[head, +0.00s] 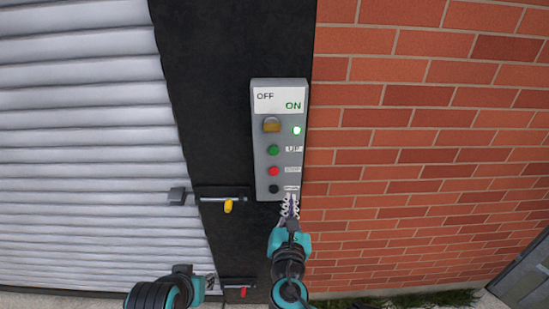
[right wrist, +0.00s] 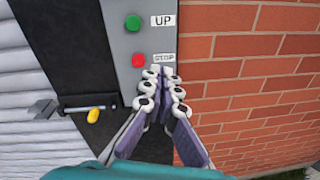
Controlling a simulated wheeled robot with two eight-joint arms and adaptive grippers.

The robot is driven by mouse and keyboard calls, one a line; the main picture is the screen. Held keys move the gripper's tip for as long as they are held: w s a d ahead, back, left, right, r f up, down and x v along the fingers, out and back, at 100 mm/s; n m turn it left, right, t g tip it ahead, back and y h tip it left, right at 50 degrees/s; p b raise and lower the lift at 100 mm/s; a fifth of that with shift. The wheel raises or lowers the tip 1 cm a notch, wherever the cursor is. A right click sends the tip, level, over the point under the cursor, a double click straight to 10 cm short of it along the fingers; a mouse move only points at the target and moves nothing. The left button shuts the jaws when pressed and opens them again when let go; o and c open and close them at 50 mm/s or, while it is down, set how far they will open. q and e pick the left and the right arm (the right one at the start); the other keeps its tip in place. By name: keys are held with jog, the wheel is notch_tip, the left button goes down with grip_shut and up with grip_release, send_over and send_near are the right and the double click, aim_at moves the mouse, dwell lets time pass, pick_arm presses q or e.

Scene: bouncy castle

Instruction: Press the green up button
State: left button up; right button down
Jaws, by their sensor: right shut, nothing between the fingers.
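The green up button (head: 273,150) is on a grey control box, with an "UP" label to its right. It also shows in the right wrist view (right wrist: 133,23), unobstructed. The red stop button (head: 273,171) is below it, and a black button (head: 273,189) is lowest. My right gripper (head: 290,198) is shut and empty, its tips at the lower end of the box, below the green button. In the right wrist view its fingertips (right wrist: 162,75) overlap the area just under the "STOP" label and hide the black button. My left gripper (head: 208,284) is low at left, its fingers unclear.
The control box (head: 259,150) has an orange-brown switch (head: 271,125) and a lit green lamp (head: 296,130) near "ON". A latch with a yellow knob (head: 228,206) is left of the box. A white shutter (head: 80,120) is at left, a brick wall (head: 420,150) at right.

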aim_at(274, 155)
jog(key=a+n, duration=0.1)
jog(key=a+r+n+y, duration=0.1)
jog(key=a+n+t, duration=0.1)
jog(key=n, duration=0.1)
jog(key=shift+s+a+r+y, duration=0.25)
jog(key=shift+a+r+y, duration=0.05)
jog(key=shift+a+r, duration=0.05)
jog(key=w+b, duration=0.1)
jog(key=w, duration=0.5)
jog(key=w+b, duration=0.1)
jog(key=w, duration=0.6)
jog(key=shift+w+a+r, duration=0.1)
jog(key=shift+w+r, duration=0.05)
jog(key=shift+r, duration=0.05)
jog(key=shift+w, duration=0.35)
